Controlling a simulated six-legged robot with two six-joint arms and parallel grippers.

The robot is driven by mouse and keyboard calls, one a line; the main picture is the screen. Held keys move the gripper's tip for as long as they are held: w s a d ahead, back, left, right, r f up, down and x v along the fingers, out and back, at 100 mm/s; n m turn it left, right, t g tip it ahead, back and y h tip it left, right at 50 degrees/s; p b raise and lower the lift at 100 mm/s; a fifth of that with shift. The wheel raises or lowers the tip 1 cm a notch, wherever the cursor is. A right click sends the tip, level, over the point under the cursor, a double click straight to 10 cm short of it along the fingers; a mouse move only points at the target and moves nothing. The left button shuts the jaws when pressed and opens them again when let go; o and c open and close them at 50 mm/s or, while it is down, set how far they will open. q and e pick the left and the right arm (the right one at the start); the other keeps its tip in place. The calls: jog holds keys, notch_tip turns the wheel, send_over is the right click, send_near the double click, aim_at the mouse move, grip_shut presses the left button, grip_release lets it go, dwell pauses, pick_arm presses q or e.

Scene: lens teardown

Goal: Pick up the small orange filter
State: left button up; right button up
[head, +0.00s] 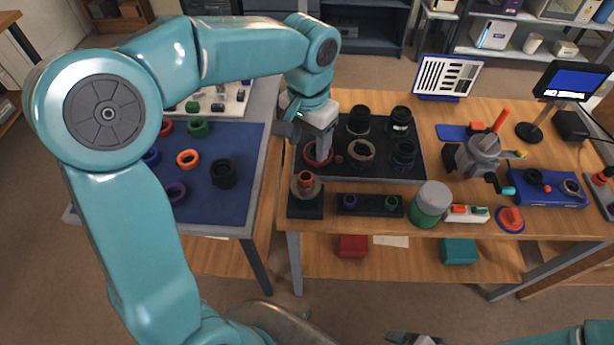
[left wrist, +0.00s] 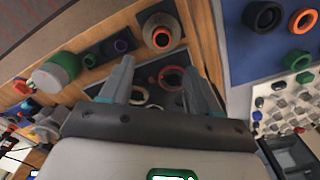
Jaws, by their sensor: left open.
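An orange ring (head: 187,159) lies flat on the blue mat at the left; in the left wrist view it is at the top right (left wrist: 302,21). A smaller orange-rimmed piece (head: 306,179) sits in a round part on a black stand; it also shows in the left wrist view (left wrist: 161,38). I cannot tell for sure which is the small orange filter. My left gripper (head: 306,151) is open and empty, pointing down over the left end of the black lens tray, behind the stand. It touches neither orange piece. At the bottom edge, my right gripper (head: 412,339) is mostly cut off.
The black tray (head: 400,172) holds several dark lens parts and a red ring (left wrist: 171,77) below my left fingers. A black holder (head: 370,205) and a green-and-grey jar (head: 430,204) stand right of the stand. The blue mat (head: 225,205) has free room at its front.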

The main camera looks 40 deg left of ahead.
aim_at(307, 175)
pick_arm(q)
notch_tip(307, 175, down, 10)
jog(key=shift+a+f, duration=0.15)
jog(key=shift+s, duration=0.1)
jog(key=c, duration=1.1)
